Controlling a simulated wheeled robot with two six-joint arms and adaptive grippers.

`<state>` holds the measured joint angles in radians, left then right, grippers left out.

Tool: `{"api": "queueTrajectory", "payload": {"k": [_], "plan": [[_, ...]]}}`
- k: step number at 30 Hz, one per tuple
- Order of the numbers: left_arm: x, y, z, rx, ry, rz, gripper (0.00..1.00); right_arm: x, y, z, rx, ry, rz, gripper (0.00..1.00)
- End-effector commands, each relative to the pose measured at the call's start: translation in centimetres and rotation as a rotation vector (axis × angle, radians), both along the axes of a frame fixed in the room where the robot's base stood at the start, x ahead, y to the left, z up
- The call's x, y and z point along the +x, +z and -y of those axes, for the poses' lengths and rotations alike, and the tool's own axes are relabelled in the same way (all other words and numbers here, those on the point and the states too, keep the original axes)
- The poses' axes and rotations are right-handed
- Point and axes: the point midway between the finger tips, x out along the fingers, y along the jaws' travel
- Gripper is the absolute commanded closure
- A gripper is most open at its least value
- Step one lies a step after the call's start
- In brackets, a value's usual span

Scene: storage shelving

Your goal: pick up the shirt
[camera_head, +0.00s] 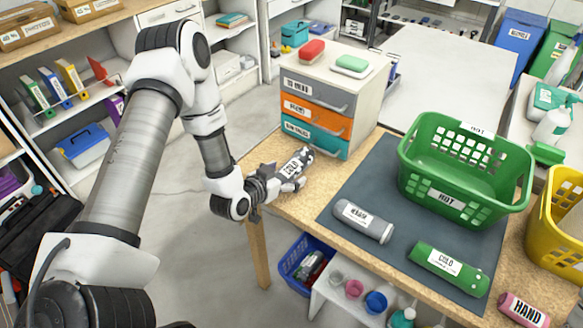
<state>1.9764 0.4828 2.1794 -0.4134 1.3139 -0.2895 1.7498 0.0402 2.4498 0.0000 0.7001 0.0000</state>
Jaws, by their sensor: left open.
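My left gripper (292,178) is at the table's left edge, beside the drawer unit. It is open. A grey roll labelled COLD (296,163) lies at its fingers, partly covered by them; I cannot tell if they touch. No unfolded shirt shows. Other labelled rolls, possibly rolled clothes, lie to the right: a grey one (363,221) and a green one labelled COLD (449,269) on the dark mat (345,190), and a pink one labelled HAND (524,309) at the table's front right. My right gripper is not in view.
A drawer unit (335,95) with grey, orange and teal drawers stands just behind the gripper. A green basket labelled HOT (447,199) stands on the mat, and a yellow basket (558,238) at the right. A blue bin (307,262) is below the table edge.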

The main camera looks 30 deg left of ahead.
Motion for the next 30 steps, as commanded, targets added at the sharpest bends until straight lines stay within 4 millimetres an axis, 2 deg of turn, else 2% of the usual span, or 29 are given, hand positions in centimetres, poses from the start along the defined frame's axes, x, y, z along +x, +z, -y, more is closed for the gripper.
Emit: {"api": "queueTrajectory", "payload": {"k": [2, 3, 5, 6, 9, 11, 12, 23, 30], "plan": [[0.0, 0.0, 0.0, -0.001, 0.000, 0.000, 0.11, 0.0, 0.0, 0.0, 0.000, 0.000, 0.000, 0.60], [0.0, 0.0, 0.0, 0.000, 0.000, 0.000, 0.14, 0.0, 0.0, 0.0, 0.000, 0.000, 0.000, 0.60], [0.0, 0.0, 0.0, 0.000, 0.000, 0.000, 0.35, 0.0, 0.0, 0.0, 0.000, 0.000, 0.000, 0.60], [-0.1, 0.0, 0.0, 0.000, 0.000, 0.000, 0.50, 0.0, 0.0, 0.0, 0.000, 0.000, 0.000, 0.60], [-0.1, 0.0, 0.0, 0.000, 0.000, 0.000, 0.81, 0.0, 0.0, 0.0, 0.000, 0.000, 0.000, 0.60], [-0.1, 0.0, 0.0, 0.000, 0.000, 0.000, 0.81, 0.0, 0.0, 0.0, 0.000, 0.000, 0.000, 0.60], [0.0, 0.1, 0.0, 0.000, 0.000, 0.001, 0.87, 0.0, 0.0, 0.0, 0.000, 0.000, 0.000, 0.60], [-0.4, 0.8, -0.1, -0.003, 0.002, 0.003, 0.87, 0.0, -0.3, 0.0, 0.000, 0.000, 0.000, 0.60], [-0.4, 4.4, -0.1, -0.002, 0.002, 0.005, 0.87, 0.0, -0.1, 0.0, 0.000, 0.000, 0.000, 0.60]]}}
